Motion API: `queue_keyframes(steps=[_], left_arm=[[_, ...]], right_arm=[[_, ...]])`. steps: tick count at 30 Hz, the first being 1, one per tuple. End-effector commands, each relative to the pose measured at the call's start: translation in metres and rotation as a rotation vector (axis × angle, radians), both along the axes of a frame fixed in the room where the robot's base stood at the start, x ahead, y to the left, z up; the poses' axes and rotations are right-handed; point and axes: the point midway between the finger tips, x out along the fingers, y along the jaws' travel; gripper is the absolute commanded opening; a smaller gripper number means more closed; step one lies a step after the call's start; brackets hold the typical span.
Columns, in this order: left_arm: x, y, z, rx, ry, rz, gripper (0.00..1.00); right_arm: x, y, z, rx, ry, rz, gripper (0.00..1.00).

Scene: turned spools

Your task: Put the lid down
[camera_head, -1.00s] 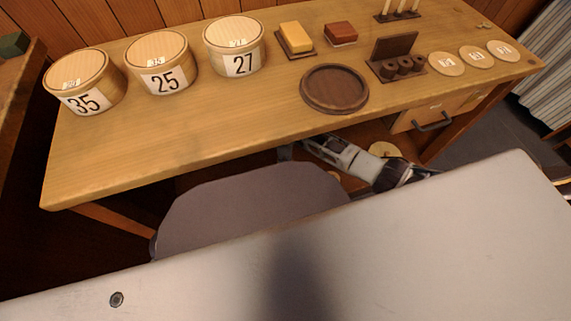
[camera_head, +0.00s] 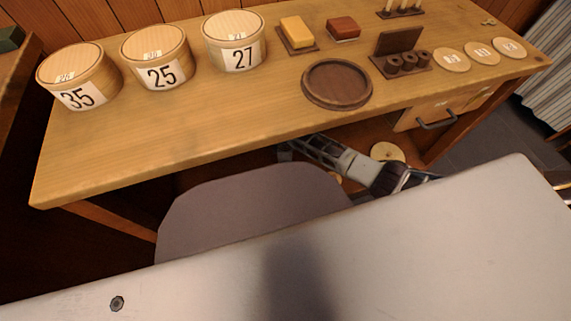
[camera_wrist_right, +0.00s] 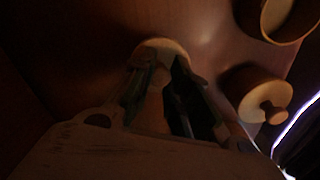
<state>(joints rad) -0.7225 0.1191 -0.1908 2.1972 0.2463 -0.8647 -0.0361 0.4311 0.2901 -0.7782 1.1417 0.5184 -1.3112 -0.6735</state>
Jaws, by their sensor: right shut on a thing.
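My right gripper (camera_head: 287,151) reaches in below the front edge of the table, its fingertips partly hidden in the shade there. In the right wrist view my right gripper (camera_wrist_right: 165,90) is shut on a lid (camera_wrist_right: 162,46), whose pale rounded edge shows just beyond the fingers. The fingers and the dark hide most of this lid, and I cannot tell whether it touches the surface beneath. Another round lid with a knob (camera_wrist_right: 262,103) lies to the right, apart from the gripper. My left gripper is not in view.
On the table (camera_head: 200,135) stand round boxes labelled 35 (camera_head: 78,80), 25 (camera_head: 158,58) and 27 (camera_head: 235,42), each topped. A dark round tray (camera_head: 337,84) has bare room to its left. A drawer (camera_head: 450,110) and a grey chair-like back (camera_head: 250,205) flank the arm.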

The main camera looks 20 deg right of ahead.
Motion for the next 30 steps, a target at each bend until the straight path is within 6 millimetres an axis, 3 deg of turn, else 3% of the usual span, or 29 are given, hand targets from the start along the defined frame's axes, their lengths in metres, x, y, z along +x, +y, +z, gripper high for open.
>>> queue_keyframes(steps=[19,20,24,30], left_arm=[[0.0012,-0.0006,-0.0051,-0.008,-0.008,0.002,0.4],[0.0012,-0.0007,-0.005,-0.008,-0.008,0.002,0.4],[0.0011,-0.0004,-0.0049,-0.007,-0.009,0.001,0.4],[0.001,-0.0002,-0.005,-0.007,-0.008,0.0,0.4]], right_arm=[[0.0001,0.0001,-0.0101,0.0,0.0,0.0,0.02],[0.0002,0.0,-0.0097,0.0,0.0,0.0,0.21],[0.0001,0.0,-0.0095,0.0,0.0,0.0,0.39],[0.0,-0.0001,-0.0095,0.0,0.0,0.0,0.39]])
